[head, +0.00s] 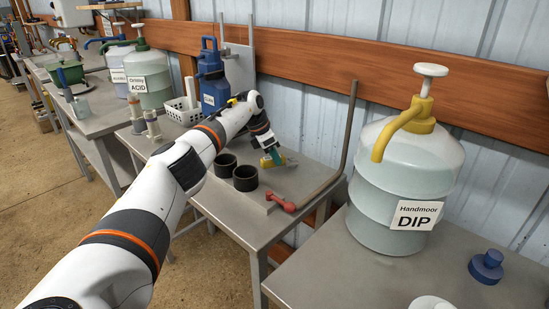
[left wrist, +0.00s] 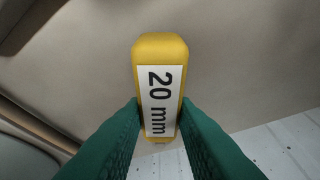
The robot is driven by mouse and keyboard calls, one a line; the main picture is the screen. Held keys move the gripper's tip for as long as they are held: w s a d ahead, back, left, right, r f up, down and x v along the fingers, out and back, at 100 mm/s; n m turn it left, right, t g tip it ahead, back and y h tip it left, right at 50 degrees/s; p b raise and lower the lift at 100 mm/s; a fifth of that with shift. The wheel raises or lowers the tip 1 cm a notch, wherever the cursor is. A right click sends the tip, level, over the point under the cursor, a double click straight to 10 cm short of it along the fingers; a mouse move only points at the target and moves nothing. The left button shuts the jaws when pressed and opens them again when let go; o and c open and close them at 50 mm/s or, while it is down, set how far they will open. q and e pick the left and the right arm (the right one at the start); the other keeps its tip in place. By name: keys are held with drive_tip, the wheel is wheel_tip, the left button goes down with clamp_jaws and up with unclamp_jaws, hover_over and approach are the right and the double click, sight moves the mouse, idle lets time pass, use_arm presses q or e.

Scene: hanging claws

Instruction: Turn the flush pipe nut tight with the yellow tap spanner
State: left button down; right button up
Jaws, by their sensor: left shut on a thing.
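My left gripper (head: 274,157) is low over the middle table, its green fingers shut on a yellow block-shaped piece (head: 266,162). In the left wrist view the yellow piece (left wrist: 160,48) carries a white label reading 20 mm, and the fingers (left wrist: 160,120) hold it from both sides. It looks like the yellow tap spanner, but its full shape is hidden. A grey bent pipe (head: 347,130) rises at the table's right edge, with a red part (head: 280,203) near its low end; I cannot tell which part is the nut. My right gripper is not in view.
Two black cups (head: 245,178) stand left of the gripper. A blue jug (head: 210,75) and a white basket (head: 182,109) stand behind. A large DIP pump container (head: 405,165) stands on the right table, with a blue knob (head: 486,266). Bare tabletop lies right of the gripper.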

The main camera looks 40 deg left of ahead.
use_arm(q)
drive_tip(key=shift+w+a+m+b, duration=0.2)
drive_tip(key=shift+a+m+b, duration=0.15)
drive_tip(key=shift+m, duration=0.35)
idle(0.3)
drive_tip(key=shift+d+r+p, duration=0.15)
drive_tip(key=shift+p, duration=2.1)
drive_tip(key=shift+s+n+p, duration=0.1)
drive_tip(key=shift+n+p, duration=0.2)
drive_tip(key=shift+p, duration=1.15)
drive_tip(key=shift+s+a+p, duration=0.7)
drive_tip(key=shift+s+p, duration=0.3)
drive_tip(key=shift+p, duration=1.45)
drive_tip(key=shift+s+a+p, duration=0.65)
drive_tip(key=shift+s+p, duration=0.25)
drive_tip(key=shift+p, duration=0.4)
drive_tip(key=shift+s+a, duration=0.1)
drive_tip(key=shift+s, duration=0.05)
